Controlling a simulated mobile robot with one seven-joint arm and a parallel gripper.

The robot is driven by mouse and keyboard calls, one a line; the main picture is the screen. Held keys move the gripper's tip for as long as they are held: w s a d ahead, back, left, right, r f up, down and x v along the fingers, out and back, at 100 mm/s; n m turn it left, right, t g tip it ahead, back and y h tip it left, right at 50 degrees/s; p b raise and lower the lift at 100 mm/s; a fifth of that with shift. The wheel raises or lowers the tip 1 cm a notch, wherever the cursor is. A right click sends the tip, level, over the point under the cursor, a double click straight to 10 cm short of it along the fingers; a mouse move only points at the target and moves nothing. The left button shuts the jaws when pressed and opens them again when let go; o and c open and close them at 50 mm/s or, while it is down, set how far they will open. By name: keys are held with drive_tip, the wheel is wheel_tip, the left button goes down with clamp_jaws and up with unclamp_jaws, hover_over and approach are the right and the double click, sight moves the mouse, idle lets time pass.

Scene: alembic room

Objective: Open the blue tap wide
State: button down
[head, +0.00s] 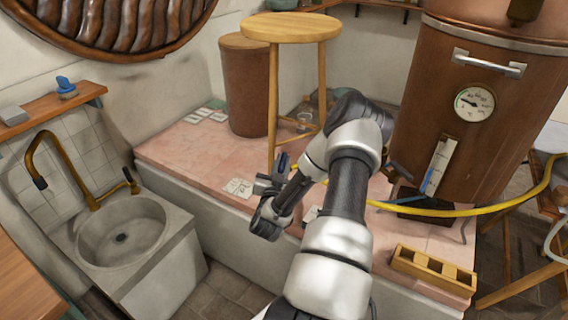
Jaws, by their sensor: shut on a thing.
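My gripper (271,186) is in the middle of the head view, over the front part of the pink-tiled ledge. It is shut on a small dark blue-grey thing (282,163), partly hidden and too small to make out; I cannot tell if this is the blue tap.
A round wooden stool (290,27) stands on the pink ledge (180,150) behind my gripper. A yellow hose (470,211) runs low past the boiler. A wooden rack (432,270) lies at the ledge's front right. A sink (122,230) with a brass tap (75,170) is at the left.

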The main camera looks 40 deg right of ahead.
drive_tip(key=shift+w+a+r+m+g+h, duration=0.1)
drive_tip(key=shift+w+m+g+h, duration=0.05)
drive_tip(key=shift+m+g+h, duration=0.55)
drive_tip(key=shift+w+a+m+g+h, duration=0.1)
drive_tip(key=shift+m+g+h, duration=0.3)
drive_tip(key=shift+g, duration=0.5)
drive_tip(key=shift+d+m+g, duration=0.15)
drive_tip(key=shift+m+g, duration=0.15)
drive_tip(key=shift+g, duration=0.1)
drive_tip(key=c, duration=1.7)
unclamp_jaws()
drive_tip(key=shift+s, duration=0.1)
drive_tip(key=v, duration=1.7)
